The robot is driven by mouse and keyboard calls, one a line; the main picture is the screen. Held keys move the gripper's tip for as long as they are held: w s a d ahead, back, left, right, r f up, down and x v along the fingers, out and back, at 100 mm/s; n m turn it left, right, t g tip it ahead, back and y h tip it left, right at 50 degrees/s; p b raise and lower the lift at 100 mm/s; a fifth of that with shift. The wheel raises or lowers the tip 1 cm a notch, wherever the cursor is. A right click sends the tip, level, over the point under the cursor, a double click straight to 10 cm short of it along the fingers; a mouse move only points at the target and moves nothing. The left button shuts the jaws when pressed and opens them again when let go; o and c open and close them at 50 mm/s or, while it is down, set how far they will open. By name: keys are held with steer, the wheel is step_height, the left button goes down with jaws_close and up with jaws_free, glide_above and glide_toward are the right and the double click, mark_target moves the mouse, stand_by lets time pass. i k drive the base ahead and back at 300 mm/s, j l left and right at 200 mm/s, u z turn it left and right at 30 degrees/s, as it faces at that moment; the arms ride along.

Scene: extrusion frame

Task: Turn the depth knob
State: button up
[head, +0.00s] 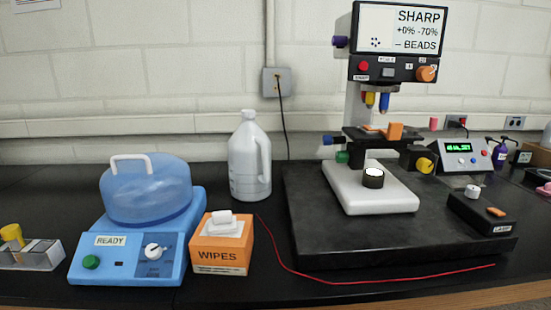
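A microscope-like instrument (350,192) stands on a dark slab at the right, with a screen (387,28) reading "SHARP", "+0% -70%" and "BEADS". Below the screen, an orange knob (426,74) sits at the right of a control strip beside a red button (364,66); their labels are too small to read. Other knobs on the instrument are purple (340,42), blue (328,139), green (342,158) and yellow (425,165). I cannot tell from labels which is the depth knob. My gripper is not in view.
A lamp box (480,215) with a white knob stands on the dark slab (310,215), right. A wipes box (222,250), white jug (249,160) and blue domed machine (145,215) stand left. A red cord (370,282) crosses the bench front. A green-display box (462,152) stands behind.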

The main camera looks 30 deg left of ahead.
mark_target(341, 156)
steer(key=i+u, duration=0.15)
steer(key=u, duration=0.85)
steer(key=i+u, duration=0.1)
steer(key=u, duration=0.15)
steer(key=i+u, duration=0.1)
steer(key=u, duration=0.15)
